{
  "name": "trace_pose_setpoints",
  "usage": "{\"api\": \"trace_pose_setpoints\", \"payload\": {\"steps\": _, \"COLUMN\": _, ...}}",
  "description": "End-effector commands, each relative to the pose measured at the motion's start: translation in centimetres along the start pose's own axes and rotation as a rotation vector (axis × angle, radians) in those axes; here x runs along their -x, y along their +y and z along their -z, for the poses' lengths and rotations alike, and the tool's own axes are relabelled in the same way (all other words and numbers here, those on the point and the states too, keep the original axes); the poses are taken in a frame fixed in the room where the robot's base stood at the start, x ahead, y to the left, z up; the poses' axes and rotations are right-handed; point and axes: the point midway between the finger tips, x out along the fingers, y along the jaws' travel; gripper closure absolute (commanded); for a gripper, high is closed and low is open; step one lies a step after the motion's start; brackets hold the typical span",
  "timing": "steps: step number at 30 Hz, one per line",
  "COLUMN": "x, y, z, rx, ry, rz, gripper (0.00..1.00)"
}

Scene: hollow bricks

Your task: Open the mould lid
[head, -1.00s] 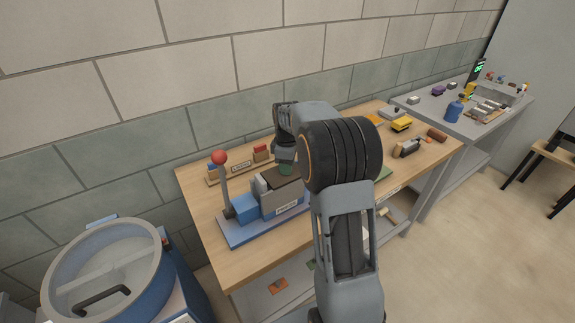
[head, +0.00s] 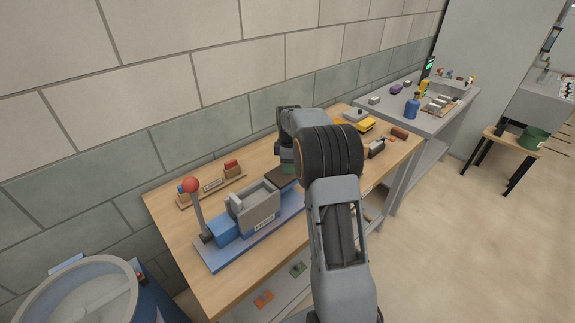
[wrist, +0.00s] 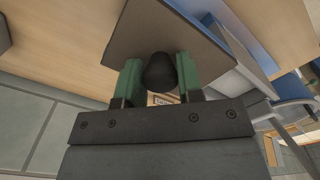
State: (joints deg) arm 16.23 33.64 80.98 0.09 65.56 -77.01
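The mould (head: 258,215) is a grey box on a blue base on the wooden bench, and its top stands open. The lid (head: 283,182) is a dark plate just right of the mould's opening in the head view, partly hidden by my arm. In the wrist view the lid (wrist: 158,32) fills the top middle, with a black knob (wrist: 159,74) on it. In the head view my gripper (head: 286,160) is mostly hidden. I cannot tell whether the lid touches the base.
A lever with a red ball (head: 191,185) stands at the left end of the base. A small rack (head: 212,188) lies behind the mould. A blue drum (head: 85,295) stands front left. Yellow and grey items (head: 360,124) lie at the bench's right end.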

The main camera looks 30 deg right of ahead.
Motion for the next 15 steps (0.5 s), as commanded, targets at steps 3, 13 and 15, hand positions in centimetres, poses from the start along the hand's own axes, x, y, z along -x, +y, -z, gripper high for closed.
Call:
{"api": "trace_pose_setpoints", "payload": {"steps": 3, "x": 0.22, "y": 0.23, "z": -0.23, "rx": -0.003, "ry": -0.002, "rz": -0.01, "gripper": 0.56}}
{"api": "trace_pose_setpoints", "payload": {"steps": 13, "x": 0.12, "y": 0.06, "z": 0.12, "rx": 0.002, "ry": -0.001, "rz": -0.005, "gripper": 0.42}}
{"api": "trace_pose_setpoints", "payload": {"steps": 15, "x": 0.19, "y": 0.06, "z": 0.11, "rx": 0.002, "ry": -0.001, "rz": -0.005, "gripper": 0.42}}
